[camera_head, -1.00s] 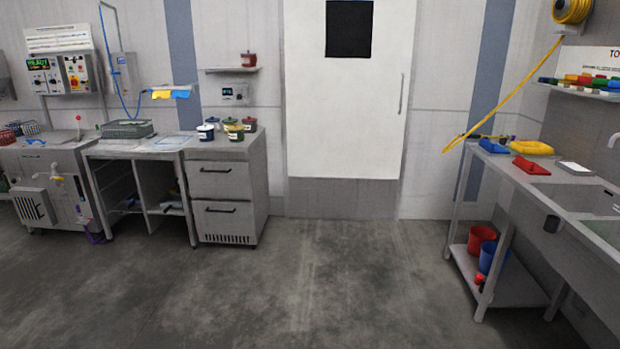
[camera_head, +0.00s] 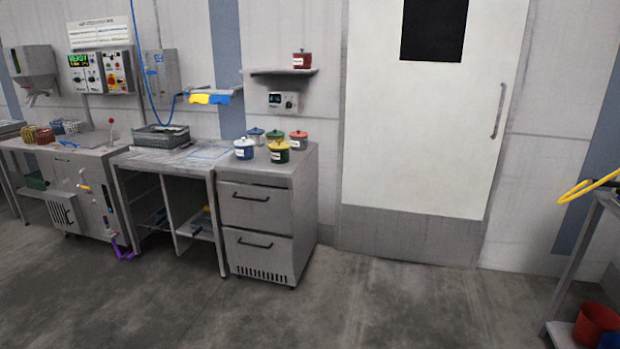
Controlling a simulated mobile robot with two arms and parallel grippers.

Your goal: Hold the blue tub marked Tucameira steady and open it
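Several small lidded tubs stand upright on the steel counter above the drawers. A blue tub with a light lid (camera_head: 244,150) is at the front left of the group. A grey-blue tub (camera_head: 257,135) is behind it, and another bluish tub (camera_head: 275,136) stands at the back. A green tub with a yellow lid (camera_head: 279,153) is at the front right, and a red-lidded tub (camera_head: 298,140) is right of it. Their white labels are too small to read, so I cannot tell which is Tucameira. The lids appear to be on. Neither of my grippers is in view.
A steel drawer cabinet (camera_head: 262,226) carries the tubs. A green-grey basket (camera_head: 160,137) stands left of them. A dark red tub (camera_head: 302,60) is on a wall shelf above. The floor (camera_head: 300,310) before the cabinet is clear. A red bucket (camera_head: 597,322) is at lower right.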

